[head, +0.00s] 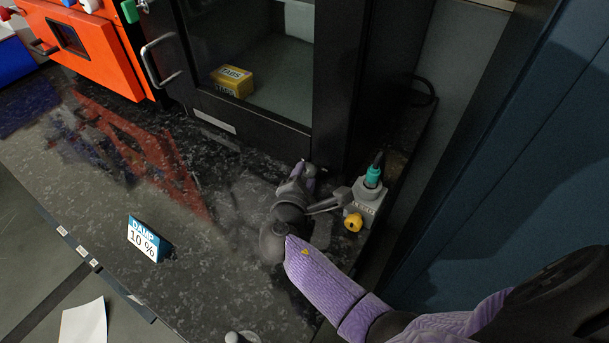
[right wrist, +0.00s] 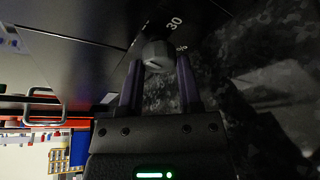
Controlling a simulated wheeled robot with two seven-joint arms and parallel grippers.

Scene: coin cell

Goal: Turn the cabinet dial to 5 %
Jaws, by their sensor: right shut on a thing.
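My left gripper is not in view.
A sign (head: 144,240) reading "DAMP 10 %" stands on the dark speckled counter (head: 210,290). A grey box with a teal plug and yellow knob (head: 365,203) stands close right of my gripper. A yellow TABS box (head: 232,81) is behind the cabinet glass. An orange unit (head: 85,50) stands left.

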